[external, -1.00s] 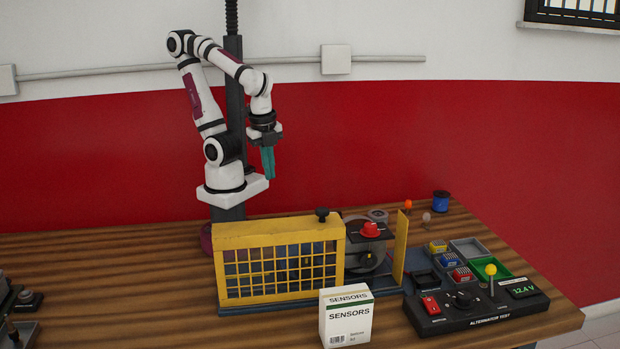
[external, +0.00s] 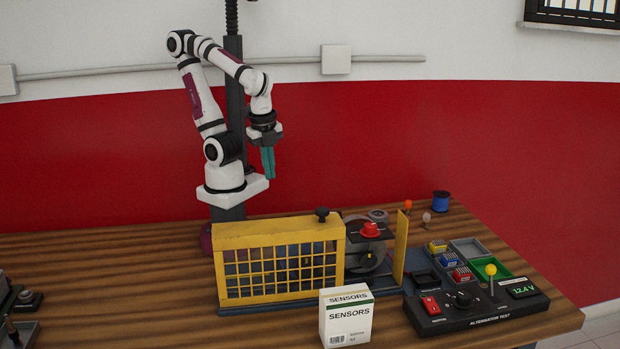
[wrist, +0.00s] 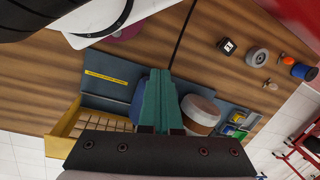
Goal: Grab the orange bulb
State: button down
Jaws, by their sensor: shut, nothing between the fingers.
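The orange bulb (external: 407,204) is a small round orange ball behind the top edge of an upright yellow panel; its lower part is hidden in the external view. It also shows in the wrist view as a small orange spot (wrist: 288,60) near the right edge, beside a blue spool. My gripper (external: 268,177) hangs with its teal fingers pointing down, high above the back of the bench, well to the left of the bulb. In the wrist view the fingers (wrist: 159,75) are together with nothing between them.
A yellow mesh guard (external: 280,265) and the upright yellow panel (external: 401,245) stand on the bench. A pale bulb (external: 427,218) and the blue spool (external: 441,201) are near the orange bulb. A SENSORS box (external: 346,318) and an alternator test panel (external: 478,305) are in front.

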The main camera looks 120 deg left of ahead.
jog(key=c, duration=1.5)
grip_release()
jog(key=shift+c, duration=0.2)
jog(key=o, duration=1)
